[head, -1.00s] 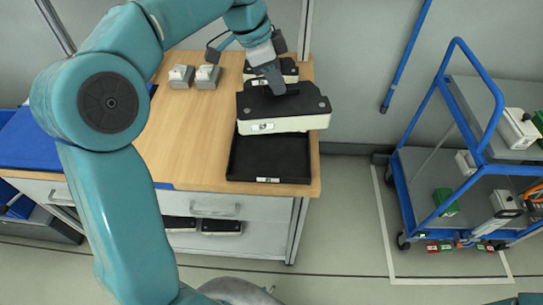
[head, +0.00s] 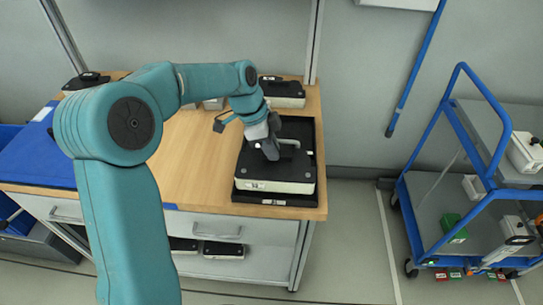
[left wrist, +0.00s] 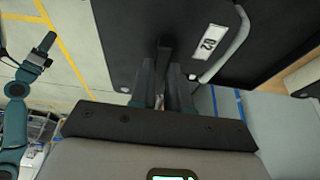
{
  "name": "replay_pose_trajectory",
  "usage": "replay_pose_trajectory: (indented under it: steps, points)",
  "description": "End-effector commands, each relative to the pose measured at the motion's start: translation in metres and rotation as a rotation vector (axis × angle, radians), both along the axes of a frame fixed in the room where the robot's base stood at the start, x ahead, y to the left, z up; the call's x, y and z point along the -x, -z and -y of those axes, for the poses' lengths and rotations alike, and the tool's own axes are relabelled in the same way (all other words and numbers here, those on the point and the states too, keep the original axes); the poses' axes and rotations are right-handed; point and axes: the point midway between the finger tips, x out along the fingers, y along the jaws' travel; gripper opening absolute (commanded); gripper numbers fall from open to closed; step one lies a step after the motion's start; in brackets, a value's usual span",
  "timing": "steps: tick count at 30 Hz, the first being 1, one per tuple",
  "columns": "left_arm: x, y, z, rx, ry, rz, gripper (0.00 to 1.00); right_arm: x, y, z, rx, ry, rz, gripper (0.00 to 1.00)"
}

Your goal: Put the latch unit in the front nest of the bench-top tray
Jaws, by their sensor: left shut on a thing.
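The latch unit (head: 272,170) is a box with a black top and cream sides, with a small label on its front. My left gripper (head: 270,150) is shut on the handle on its top; the fingers (left wrist: 165,85) also show in the left wrist view. The unit is over the front part of the black bench-top tray (head: 275,199), hiding the front nest. I cannot tell whether it rests on the tray floor. In the left wrist view a teal arm with a dark gripper (left wrist: 45,45), likely my right one, is small and far off.
Another black-topped unit (head: 283,93) stands behind the tray on the wooden bench (head: 195,150). A blue mat (head: 45,150) lies on the bench's left. A blue trolley (head: 470,190) with several parts stands at the right, apart from the bench.

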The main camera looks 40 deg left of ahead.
Motion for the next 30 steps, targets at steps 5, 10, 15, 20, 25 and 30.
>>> replay_pose_trajectory:
  steps: [5, 10, 15, 20, 25, 30]
  points:
    - [0.0, 0.028, 0.0, 0.001, 0.0, -0.002, 0.0, 0.0, -0.001, 0.0, 0.0, 0.0, 0.0, 0.65]
    - [0.0, 0.032, 0.0, 0.0, 0.0, 0.0, 0.0, 0.0, -0.001, 0.0, 0.0, 0.0, 0.0, 0.65]
    - [0.0, 0.033, 0.0, 0.0, 0.0, 0.0, 0.0, 0.0, 0.001, 0.0, 0.0, 0.0, 0.0, 0.65]
    - [0.0, 0.034, 0.0, 0.0, 0.0, -0.001, 0.42, 0.0, 0.001, 0.0, 0.0, 0.0, 0.0, 0.65]
    - [0.0, 0.034, 0.0, 0.0, 0.0, -0.001, 0.42, 0.0, 0.001, 0.0, 0.0, 0.0, 0.0, 0.65]
    - [0.0, 0.028, -0.001, 0.0, 0.0, 0.001, 0.42, 0.0, -0.001, 0.0, 0.0, 0.0, 0.0, 0.65]
